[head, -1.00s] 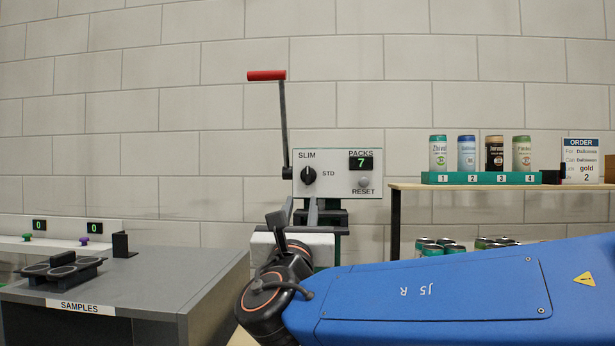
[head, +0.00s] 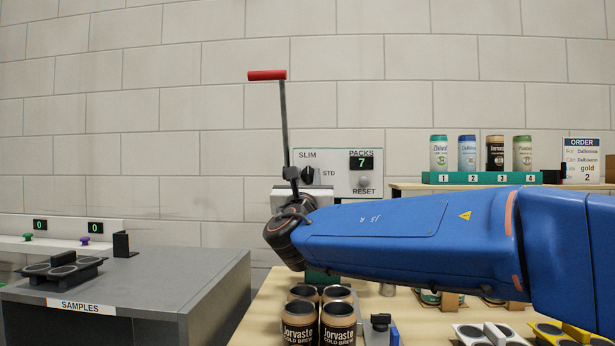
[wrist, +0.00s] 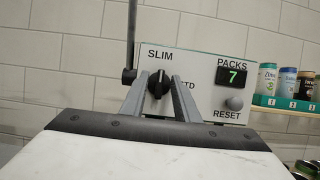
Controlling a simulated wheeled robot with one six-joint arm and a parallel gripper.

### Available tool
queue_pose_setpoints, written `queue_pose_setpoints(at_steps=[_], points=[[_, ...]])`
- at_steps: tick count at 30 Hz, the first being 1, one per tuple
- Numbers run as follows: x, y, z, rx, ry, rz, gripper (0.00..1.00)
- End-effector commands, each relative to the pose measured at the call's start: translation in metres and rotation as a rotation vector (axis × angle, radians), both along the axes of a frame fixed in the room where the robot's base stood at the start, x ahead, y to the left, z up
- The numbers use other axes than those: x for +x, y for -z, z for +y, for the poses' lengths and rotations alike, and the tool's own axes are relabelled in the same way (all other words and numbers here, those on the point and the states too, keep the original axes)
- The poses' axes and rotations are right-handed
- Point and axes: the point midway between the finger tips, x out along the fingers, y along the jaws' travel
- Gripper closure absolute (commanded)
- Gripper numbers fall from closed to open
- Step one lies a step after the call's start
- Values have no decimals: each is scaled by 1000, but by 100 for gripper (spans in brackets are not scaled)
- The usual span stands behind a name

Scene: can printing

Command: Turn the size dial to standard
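The black size dial (head: 307,176) sits on the white panel (head: 340,165) between the SLIM label at its upper left and the STD label at its right. In the wrist view the dial (wrist: 158,84) is upright or nearly so, with its knob closer to vertical than toward STD. My gripper (wrist: 160,80) is open, its two grey fingers standing left and right of the dial in the picture. The right finger partly covers the STD label. I cannot tell if the fingers touch the dial. In the head view my wrist hides most of the gripper.
A crank lever with a red handle (head: 267,75) rises just left of the panel. The reset button (wrist: 234,103) and PACKS display (wrist: 233,75), reading 7, are to the right. Several brown cans (head: 338,322) stand on the table below my arm.

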Motion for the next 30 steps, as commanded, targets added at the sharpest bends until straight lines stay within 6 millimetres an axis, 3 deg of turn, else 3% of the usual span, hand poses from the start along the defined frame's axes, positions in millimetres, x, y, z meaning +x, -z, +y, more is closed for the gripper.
queue_pose_setpoints(at_steps=[12, 16, 30], points=[[7, -4, -1, 0, 0, -1, 72], [7, -3, -1, 0, 0, -1, 100], [7, -3, 0, 63, 0, -3, 100]])
